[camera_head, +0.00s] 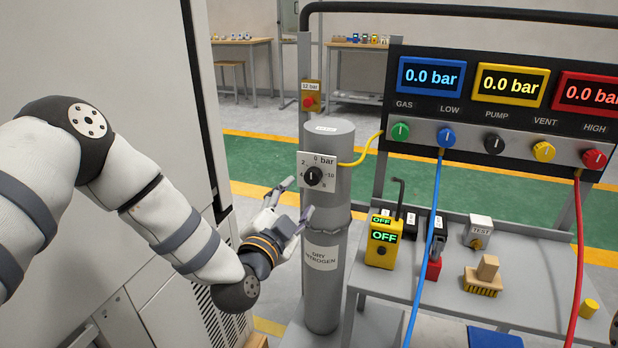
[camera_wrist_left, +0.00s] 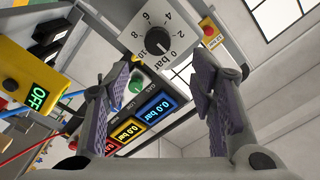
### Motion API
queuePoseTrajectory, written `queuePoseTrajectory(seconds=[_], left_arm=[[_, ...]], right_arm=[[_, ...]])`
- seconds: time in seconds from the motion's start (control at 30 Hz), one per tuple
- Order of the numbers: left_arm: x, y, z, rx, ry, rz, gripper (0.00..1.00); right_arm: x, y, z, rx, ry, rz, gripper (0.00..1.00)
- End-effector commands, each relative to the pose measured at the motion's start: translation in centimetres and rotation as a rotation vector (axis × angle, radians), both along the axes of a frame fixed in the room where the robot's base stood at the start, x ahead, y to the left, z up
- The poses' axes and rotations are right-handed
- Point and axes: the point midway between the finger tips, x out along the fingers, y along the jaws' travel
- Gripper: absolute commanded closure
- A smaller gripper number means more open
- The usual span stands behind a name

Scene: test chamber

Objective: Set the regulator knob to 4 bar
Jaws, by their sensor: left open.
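The regulator knob (camera_head: 313,176) is a round black knob on a white dial plate (camera_head: 329,160) fixed to the grey dry nitrogen cylinder (camera_head: 321,288). Its white mark points up, at about 0 bar, in the head view. The 4 is at the dial's left side. In the left wrist view the knob (camera_wrist_left: 159,41) shows upside down, beyond the fingertips. My left gripper (camera_head: 300,198) is open and empty, just below and left of the dial, apart from the knob. Both its fingers show in the wrist view (camera_wrist_left: 162,90). My right gripper is not seen.
A gauge panel (camera_head: 470,137) with displays at 0.0 bar stands right of the cylinder. A yellow hose (camera_head: 362,158) runs from the cylinder to it. A yellow device (camera_head: 382,241) reading OFF stands on the bench (camera_head: 400,285). A red button box (camera_head: 310,100) is above the cylinder.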

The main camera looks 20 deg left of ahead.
Motion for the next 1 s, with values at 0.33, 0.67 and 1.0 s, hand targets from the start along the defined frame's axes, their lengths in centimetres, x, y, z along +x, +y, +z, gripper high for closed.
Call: queuePoseTrajectory(seconds=[0.33, 0.67, 1.0], left_arm=[[7.7, -0.3, -0.8, -0.002, 0.009, 0.001, 0.49], [8.9, -0.3, -0.3, -0.002, 0.006, -0.001, 0.49], [8.9, -0.3, -0.3, -0.002, 0.006, -0.001, 0.97]], right_arm=[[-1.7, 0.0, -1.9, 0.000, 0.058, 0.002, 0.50], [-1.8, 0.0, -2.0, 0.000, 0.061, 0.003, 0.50], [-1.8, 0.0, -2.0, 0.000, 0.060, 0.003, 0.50]])
